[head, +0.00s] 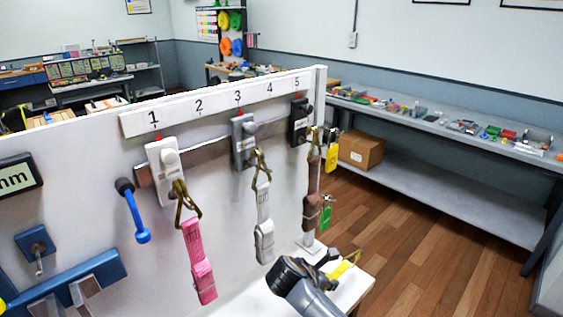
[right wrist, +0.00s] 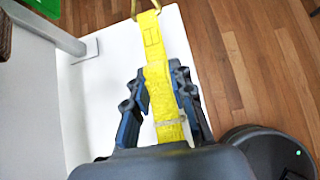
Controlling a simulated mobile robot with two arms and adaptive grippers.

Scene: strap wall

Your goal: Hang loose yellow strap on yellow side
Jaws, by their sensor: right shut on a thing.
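The yellow strap (right wrist: 153,45) hangs between the fingers of my right gripper (right wrist: 160,80), which is shut on it; a brass-coloured ring shows at its top end. In the head view, my right gripper (head: 332,264) is low, near the board's right end, and part of the yellow strap (head: 346,267) shows beside it. The white board (head: 100,240) has a strip numbered 1 to 5 (head: 220,103). A pink strap (head: 196,262) hangs under 1, a pale grey strap (head: 264,225) under 3, a brown strap (head: 311,205) under 5. My left gripper is out of view.
A yellow tag (head: 331,158) and a green tag (head: 325,216) hang at the board's right edge.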

